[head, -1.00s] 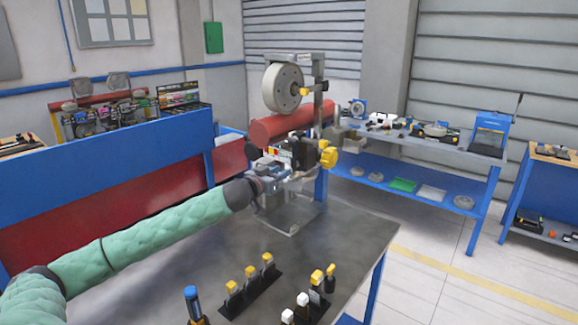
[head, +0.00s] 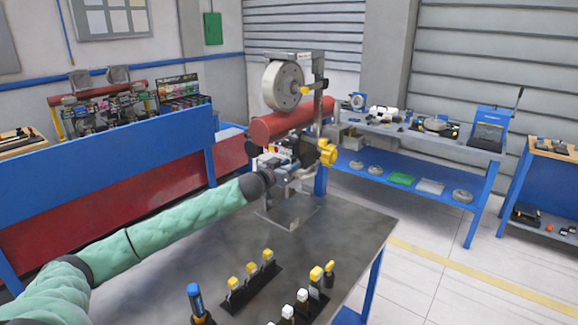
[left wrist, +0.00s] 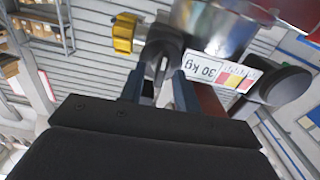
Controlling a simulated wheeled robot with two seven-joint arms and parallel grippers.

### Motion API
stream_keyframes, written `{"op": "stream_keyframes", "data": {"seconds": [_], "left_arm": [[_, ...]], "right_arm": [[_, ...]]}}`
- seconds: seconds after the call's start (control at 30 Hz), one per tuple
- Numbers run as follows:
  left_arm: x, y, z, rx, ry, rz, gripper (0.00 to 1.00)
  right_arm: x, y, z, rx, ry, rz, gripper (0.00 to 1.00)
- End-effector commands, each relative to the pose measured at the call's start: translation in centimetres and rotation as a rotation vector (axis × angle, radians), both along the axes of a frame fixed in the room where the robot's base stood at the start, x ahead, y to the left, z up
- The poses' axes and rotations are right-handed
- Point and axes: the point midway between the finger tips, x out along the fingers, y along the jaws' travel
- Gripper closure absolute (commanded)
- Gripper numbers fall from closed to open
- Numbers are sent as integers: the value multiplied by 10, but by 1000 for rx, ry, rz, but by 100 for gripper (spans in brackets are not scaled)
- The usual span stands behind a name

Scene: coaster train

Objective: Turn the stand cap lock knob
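The stand (head: 318,105) rises at the back of the grey table, with a wheel, a red cylinder and yellow knobs. My left gripper (head: 289,172) is at the stand's lower middle, below the red cylinder. In the left wrist view its two blue-grey fingers (left wrist: 160,88) are apart. A dark, rounded, slotted part (left wrist: 163,46), possibly the lock knob, shows between and just beyond the fingertips; I cannot tell whether they touch it. A yellow knob (left wrist: 123,32) is left of it; it also shows in the head view (head: 327,152). My right gripper is not in view.
A black disc (left wrist: 288,85) and a "30 kg" label (left wrist: 208,70) are close right of the fingers. Racks of yellow-topped pieces (head: 250,283) and a blue-handled tool (head: 195,301) stand at the table's front. The table (head: 345,235) is clear between.

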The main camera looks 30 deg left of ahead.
Motion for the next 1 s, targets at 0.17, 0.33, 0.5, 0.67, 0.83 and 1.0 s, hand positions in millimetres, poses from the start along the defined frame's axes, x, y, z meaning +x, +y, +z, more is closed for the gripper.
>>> {"op": "stream_keyframes", "data": {"seconds": [0.17, 0.33, 0.5, 0.67, 0.83, 1.0], "left_arm": [[0, 0, 0, 0, 0, 0, 100], [0, 0, 0, 1, 0, 0, 100], [0, 0, -1, 27, -2, 0, 100], [0, 0, -1, 95, -7, 1, 100], [0, 0, -2, 216, -16, 1, 100], [0, -1, -2, 374, -28, 0, 100]], "right_arm": [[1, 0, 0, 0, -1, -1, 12], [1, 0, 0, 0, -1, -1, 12], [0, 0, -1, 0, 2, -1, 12], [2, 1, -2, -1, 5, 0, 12], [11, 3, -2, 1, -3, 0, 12], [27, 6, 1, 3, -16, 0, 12]]}}
